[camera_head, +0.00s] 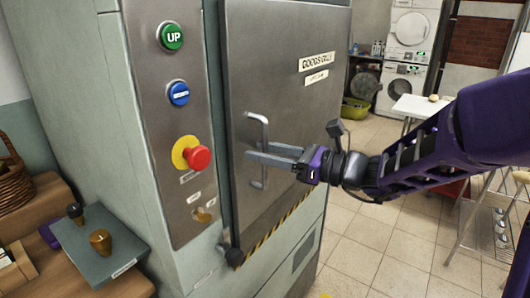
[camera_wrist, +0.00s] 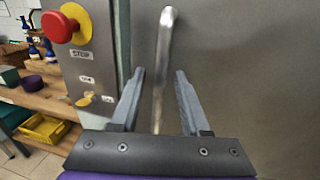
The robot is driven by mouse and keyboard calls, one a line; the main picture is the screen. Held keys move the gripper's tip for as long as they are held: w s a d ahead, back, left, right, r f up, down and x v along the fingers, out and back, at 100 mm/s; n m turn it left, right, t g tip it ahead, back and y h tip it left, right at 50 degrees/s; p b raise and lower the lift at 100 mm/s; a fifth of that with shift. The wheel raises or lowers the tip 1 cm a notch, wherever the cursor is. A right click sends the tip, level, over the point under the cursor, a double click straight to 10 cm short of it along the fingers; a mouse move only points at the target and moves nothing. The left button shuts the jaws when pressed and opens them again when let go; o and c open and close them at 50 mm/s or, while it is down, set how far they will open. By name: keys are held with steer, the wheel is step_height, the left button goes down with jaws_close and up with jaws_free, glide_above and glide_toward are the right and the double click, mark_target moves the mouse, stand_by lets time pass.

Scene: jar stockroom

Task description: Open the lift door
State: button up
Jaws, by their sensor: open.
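The lift door (camera_head: 300,95) is a steel panel with a "GOODS ONLY" label, and it looks closed in the head view. Its upright metal bar handle (camera_head: 263,132) is near the door's left edge. My gripper (camera_head: 258,155) is at the handle, reaching in from the right. In the wrist view the handle (camera_wrist: 163,70) runs upright between the two open fingers of my gripper (camera_wrist: 158,80), with gaps on both sides. The control panel (camera_head: 183,120) left of the door has a green UP button (camera_head: 170,37), a blue button (camera_head: 178,93) and a red stop knob (camera_head: 197,157).
A wooden bench (camera_head: 35,265) with a basket (camera_head: 12,180) stands at the left. A white table (camera_head: 420,106) and a wire rack (camera_head: 485,235) stand at the right. Tiled floor (camera_head: 375,265) is open before the lift.

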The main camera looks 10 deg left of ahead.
jaws_close()
stand_by(1.4)
